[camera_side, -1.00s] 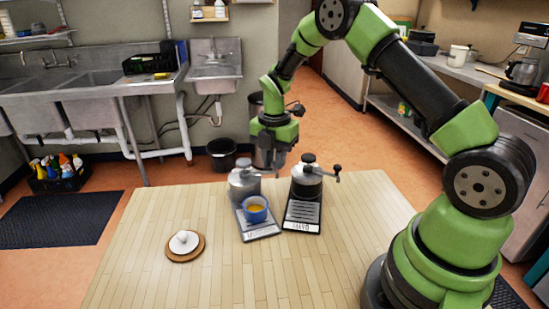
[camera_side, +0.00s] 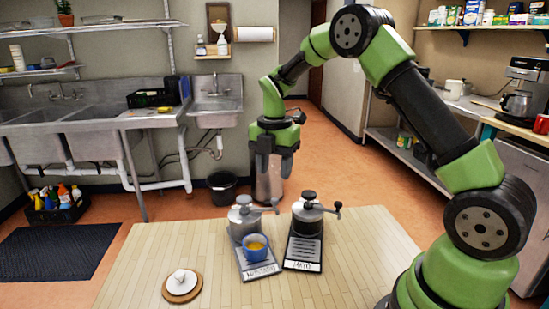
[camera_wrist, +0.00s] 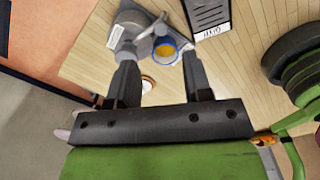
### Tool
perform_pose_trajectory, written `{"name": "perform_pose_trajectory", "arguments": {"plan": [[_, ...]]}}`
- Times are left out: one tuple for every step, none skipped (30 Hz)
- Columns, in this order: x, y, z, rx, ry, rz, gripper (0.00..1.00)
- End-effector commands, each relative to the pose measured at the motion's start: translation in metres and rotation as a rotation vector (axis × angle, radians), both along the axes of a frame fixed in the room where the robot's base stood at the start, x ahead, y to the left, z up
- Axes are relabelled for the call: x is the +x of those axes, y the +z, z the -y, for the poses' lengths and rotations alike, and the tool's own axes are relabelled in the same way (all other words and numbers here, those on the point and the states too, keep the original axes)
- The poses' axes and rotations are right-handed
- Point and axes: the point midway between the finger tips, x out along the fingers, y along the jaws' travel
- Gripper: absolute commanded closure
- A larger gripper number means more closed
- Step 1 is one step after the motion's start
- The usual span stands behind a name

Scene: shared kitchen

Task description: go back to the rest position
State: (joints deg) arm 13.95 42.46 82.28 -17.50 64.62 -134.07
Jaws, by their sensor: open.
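My gripper (camera_side: 273,178) hangs above the far side of the wooden table (camera_side: 135,270), fingers pointing down. It is clear of the things on the table. In the wrist view its two fingers (camera_wrist: 160,60) are spread apart with nothing held between them. Below it stand two hand grinders with cranks, a silver one (camera_side: 243,218) on the left and a darker one (camera_side: 307,208) on the right. Each is at the far end of a labelled flat tray or scale. A blue cup (camera_side: 255,252) with yellow-brown contents sits on the left one (camera_side: 262,272).
A white object on a round wooden coaster (camera_side: 181,293) lies at the table's left. A steel bin (camera_side: 268,188) stands on the floor behind my gripper, a black bucket (camera_side: 222,188) beside it. Sinks (camera_side: 95,105) line the back wall. The air around my gripper looks free.

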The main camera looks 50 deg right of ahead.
Motion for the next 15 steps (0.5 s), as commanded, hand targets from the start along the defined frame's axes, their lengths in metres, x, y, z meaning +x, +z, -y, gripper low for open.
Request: {"name": "perform_pose_trajectory", "arguments": {"plan": [[0.001, 0.009, 0.0, -0.002, 0.0, 0.005, 0.54], [0.001, 0.013, 0.0, -0.002, 0.0, 0.004, 0.54], [0.001, 0.017, 0.0, -0.001, 0.0, 0.003, 0.54], [0.0, 0.02, 0.0, -0.001, 0.0, 0.002, 0.54], [0.0, 0.022, 0.0, -0.001, 0.001, 0.002, 0.54], [0.0, 0.024, 0.0, -0.001, 0.0, 0.001, 0.54], [0.0, 0.026, 0.0, -0.001, 0.0, 0.001, 0.54], [0.0, 0.026, 0.0, -0.001, 0.0, 0.0, 0.54], [0.0, 0.027, 0.0, -0.001, 0.0, 0.0, 0.54], [0.0, 0.027, 0.0, -0.001, 0.0, 0.0, 0.54], [0.0, 0.027, 0.0, -0.001, 0.0, 0.0, 0.54], [0.0, 0.027, 0.0, -0.001, 0.0, -0.001, 0.54], [0.0, 0.027, 0.0, 0.0, 0.0, -0.001, 0.54], [0.0, 0.027, 0.0, 0.0, 0.0, -0.001, 0.54], [0.0, 0.027, 0.0, 0.0, 0.0, -0.001, 0.54]]}}
